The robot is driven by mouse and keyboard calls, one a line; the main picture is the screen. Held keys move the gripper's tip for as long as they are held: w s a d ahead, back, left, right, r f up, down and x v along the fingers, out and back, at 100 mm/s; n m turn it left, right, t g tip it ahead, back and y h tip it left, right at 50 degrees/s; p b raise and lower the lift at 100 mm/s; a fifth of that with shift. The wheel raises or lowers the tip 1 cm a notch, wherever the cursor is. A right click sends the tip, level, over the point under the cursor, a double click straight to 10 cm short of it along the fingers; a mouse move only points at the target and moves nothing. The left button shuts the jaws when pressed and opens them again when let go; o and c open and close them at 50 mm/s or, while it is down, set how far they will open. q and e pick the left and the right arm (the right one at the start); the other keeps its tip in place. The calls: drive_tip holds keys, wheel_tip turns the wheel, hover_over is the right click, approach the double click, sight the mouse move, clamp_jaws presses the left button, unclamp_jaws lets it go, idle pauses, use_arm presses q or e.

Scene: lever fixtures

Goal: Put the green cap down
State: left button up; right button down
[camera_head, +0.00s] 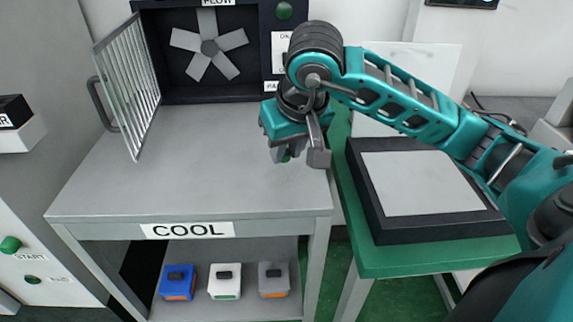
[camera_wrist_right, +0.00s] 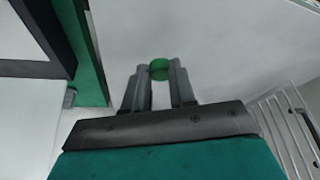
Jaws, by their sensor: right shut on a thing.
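The green cap (camera_wrist_right: 159,69) is a small round green piece between the fingertips of my right gripper (camera_wrist_right: 158,77) in the right wrist view. The fingers are shut on it. In the head view my right gripper (camera_head: 286,156) points down over the right part of the grey COOL table (camera_head: 190,185), close to its right edge. There only a bit of green shows at the fingertips. I cannot tell whether the cap touches the tabletop. My left gripper is not in view.
A fan box (camera_head: 262,88) with an open barred door (camera_head: 128,90) stands at the back of the table. A green table (camera_head: 400,257) with a black-framed grey pad (camera_head: 425,183) adjoins on the right. Blue, white and grey blocks sit on the lower shelf. The tabletop is otherwise clear.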

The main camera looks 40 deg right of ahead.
sight(283, 174)
wheel_tip(283, 174, down, 3)
drive_tip(key=shift+r, duration=0.1)
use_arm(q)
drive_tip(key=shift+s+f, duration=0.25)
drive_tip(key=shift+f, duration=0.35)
use_arm(e)
drive_tip(key=shift+f, duration=0.25)
use_arm(q)
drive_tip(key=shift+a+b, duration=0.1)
drive_tip(key=shift+b, duration=0.2)
use_arm(e)
drive_tip(key=shift+f, duration=0.15)
drive_tip(key=c, duration=0.9)
unclamp_jaws()
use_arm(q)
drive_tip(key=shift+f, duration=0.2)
